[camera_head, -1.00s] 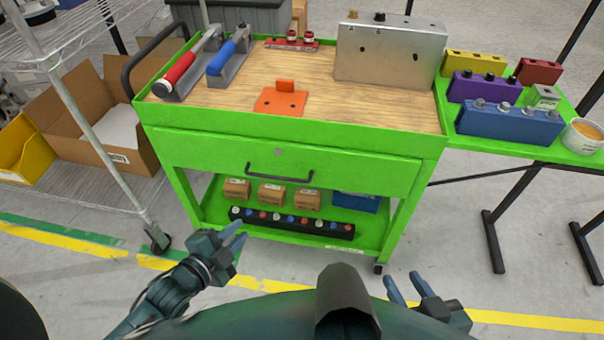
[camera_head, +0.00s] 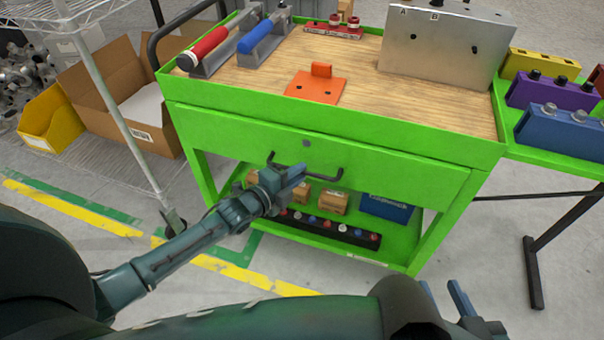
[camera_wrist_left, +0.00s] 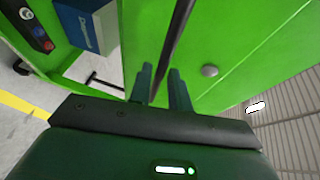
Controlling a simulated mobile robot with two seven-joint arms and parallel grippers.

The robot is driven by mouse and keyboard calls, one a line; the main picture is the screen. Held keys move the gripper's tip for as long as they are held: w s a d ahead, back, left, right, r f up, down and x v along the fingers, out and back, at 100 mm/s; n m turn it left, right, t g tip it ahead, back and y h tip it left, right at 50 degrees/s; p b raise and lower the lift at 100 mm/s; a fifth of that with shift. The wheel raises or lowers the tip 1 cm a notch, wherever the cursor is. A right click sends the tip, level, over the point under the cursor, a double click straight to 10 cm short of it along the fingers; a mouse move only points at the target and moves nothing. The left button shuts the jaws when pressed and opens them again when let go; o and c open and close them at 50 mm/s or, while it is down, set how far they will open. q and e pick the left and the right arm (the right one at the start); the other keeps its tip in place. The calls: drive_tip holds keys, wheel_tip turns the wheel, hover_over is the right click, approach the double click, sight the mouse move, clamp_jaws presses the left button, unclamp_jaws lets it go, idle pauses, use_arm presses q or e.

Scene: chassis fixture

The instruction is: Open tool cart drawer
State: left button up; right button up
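The green tool cart (camera_head: 440,245) stands in front of me with its drawer (camera_head: 390,172) shut, its front flush with the frame. The dark bar handle (camera_head: 334,177) is partly hidden by my left gripper (camera_head: 293,180) in the head view. In the left wrist view, the handle (camera_wrist_left: 180,35) runs between the two fingers of my left gripper (camera_wrist_left: 162,85). These fingers are apart with gaps beside the bar; whether either touches it I cannot tell. My right gripper (camera_head: 446,297) is low at the bottom right, open and empty, away from the cart.
The cart top holds an orange bracket (camera_head: 315,85), red and blue tools and a metal box (camera_head: 440,45). Small boxes and a blue box (camera_head: 388,207) sit on the lower shelf. A wire rack (camera_head: 100,90) stands left. The floor before the cart is clear.

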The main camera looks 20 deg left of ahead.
use_arm(q)
drive_tip(key=shift+x, duration=1.05)
clamp_jaws()
